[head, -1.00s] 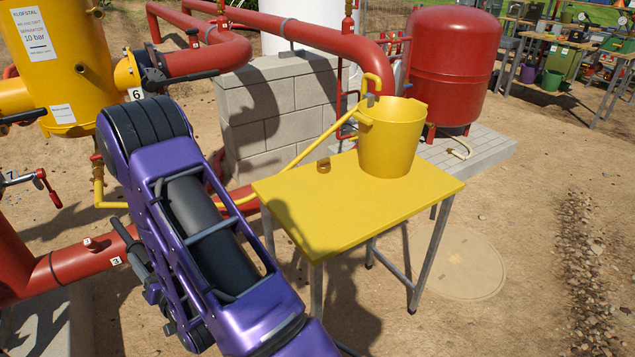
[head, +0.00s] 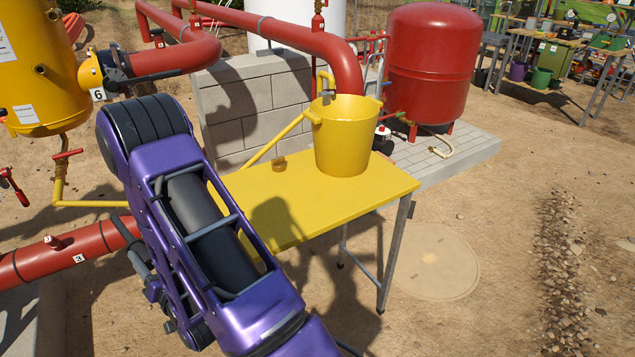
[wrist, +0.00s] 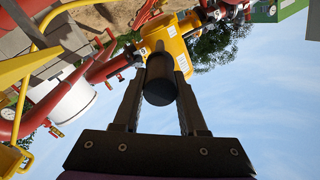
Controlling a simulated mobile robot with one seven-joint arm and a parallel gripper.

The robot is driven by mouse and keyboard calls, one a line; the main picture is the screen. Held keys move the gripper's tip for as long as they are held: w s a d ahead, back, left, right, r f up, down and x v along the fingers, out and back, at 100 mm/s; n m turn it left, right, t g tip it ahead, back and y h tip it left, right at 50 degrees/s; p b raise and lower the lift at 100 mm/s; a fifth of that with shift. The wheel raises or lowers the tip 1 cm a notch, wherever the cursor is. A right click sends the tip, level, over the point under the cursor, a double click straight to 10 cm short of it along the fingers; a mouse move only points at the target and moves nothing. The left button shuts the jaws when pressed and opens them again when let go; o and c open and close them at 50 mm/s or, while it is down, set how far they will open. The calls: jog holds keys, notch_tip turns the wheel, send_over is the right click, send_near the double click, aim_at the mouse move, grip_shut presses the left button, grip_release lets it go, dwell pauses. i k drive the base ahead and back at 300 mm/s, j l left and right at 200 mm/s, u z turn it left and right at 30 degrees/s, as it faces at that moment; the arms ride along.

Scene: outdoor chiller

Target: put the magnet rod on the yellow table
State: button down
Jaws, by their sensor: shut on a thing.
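The yellow table (head: 345,205) stands in the middle of the head view, its front left part covered by my purple arm. A yellow bucket (head: 342,145) stands at its back, and a small brownish round piece (head: 279,163) lies left of the bucket. In the wrist view my gripper (wrist: 160,62) is shut on a dark cylinder, the magnet rod (wrist: 160,84), which is seen nearly end-on between the two fingers. The gripper and the rod do not show in the head view, so their height over the table cannot be told.
A grey block wall (head: 255,105) and thick red pipes (head: 300,37) stand behind the table. A red tank (head: 430,65) is at the back right, and a yellow separator (head: 40,80) is at the left. The tabletop in front of the bucket is clear, as is the sandy ground to the right.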

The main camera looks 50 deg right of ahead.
aim_at(314, 200)
jog(key=k+l, duration=0.1)
jog(key=l, duration=0.25)
jog(key=k+l, duration=0.15)
jog(key=l, duration=0.15)
jog(key=k+l, duration=0.1)
jog(key=l, duration=0.25)
jog(key=k+l, duration=0.15)
jog(key=l, duration=0.2)
jog(key=k+l, duration=0.1)
jog(key=l, duration=0.2)
